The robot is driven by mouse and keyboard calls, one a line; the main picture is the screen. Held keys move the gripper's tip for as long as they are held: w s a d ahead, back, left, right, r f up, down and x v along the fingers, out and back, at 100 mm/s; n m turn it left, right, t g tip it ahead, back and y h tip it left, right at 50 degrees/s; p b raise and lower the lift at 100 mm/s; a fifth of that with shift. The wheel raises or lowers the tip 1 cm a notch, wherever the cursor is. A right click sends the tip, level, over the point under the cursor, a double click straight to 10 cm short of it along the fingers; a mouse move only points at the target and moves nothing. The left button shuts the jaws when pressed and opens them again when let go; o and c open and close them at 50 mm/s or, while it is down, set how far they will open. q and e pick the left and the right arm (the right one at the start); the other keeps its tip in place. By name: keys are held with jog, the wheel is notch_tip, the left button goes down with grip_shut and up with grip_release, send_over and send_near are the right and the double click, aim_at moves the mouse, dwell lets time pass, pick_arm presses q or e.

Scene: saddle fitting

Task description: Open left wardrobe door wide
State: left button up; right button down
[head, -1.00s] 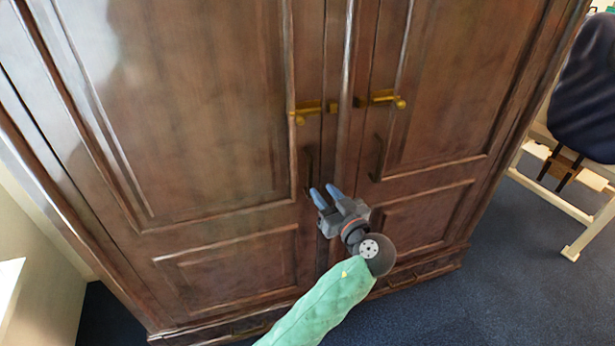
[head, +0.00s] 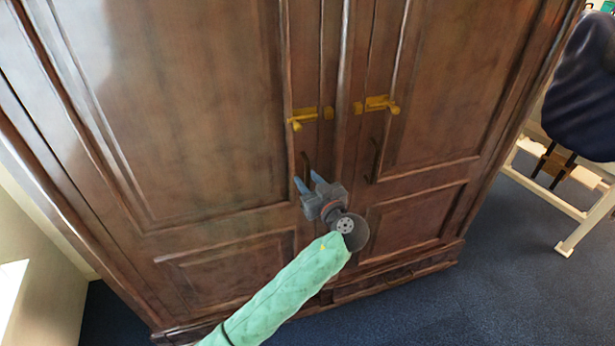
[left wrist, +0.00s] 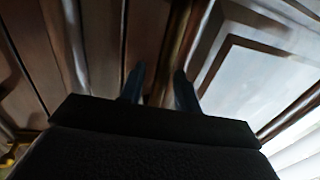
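The brown wooden wardrobe's left door (head: 190,110) is closed, flush beside the right door (head: 440,95). A dark, slim vertical handle (head: 305,163) sits near the left door's inner edge, below a brass latch (head: 303,117). My left gripper (head: 308,181) is open, its two blue fingers apart and pointing up at the lower end of this handle. I cannot tell whether they touch it. In the left wrist view the open fingers (left wrist: 158,82) reach toward the blurred wood, with no clear object between them. My right gripper is not in view.
A second brass latch (head: 380,103) and dark handle (head: 375,160) are on the right door. A drawer row (head: 385,282) runs along the wardrobe's base. Blue carpet (head: 480,300) is open in front. A dark chair (head: 585,95) stands at the right.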

pick_arm(q)
jog(key=shift+w+a, duration=0.1)
jog(key=shift+w, duration=0.15)
grip_shut()
jog(key=shift+s+f, duration=0.1)
jog(key=shift+s, duration=0.05)
